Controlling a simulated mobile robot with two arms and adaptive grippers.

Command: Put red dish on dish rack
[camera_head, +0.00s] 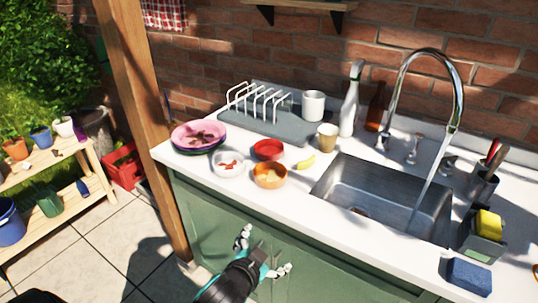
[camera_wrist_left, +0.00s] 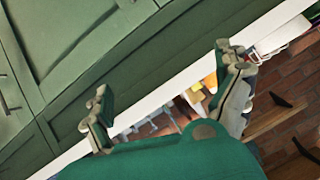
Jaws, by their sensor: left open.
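The red dish (camera_head: 268,150) is a small round dish on the white counter, left of the sink and just behind an orange bowl. The dish rack (camera_head: 260,105) has white upright wires on a grey mat (camera_head: 285,126) at the back of the counter; its slots look empty. My left gripper (camera_head: 263,255) is open and empty, in front of the green cabinet and below the counter edge. In the left wrist view, its two fingers (camera_wrist_left: 165,95) are spread wide with nothing between them. I do not see my right gripper.
Near the red dish are an orange bowl (camera_head: 270,179), a white bowl (camera_head: 229,164), a pink plate (camera_head: 199,133) on a stack and a yellow banana-like piece (camera_head: 306,162). A beige cup (camera_head: 327,137), white mug (camera_head: 313,104) and spray bottle (camera_head: 350,105) stand behind. The sink (camera_head: 385,195) has running water.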

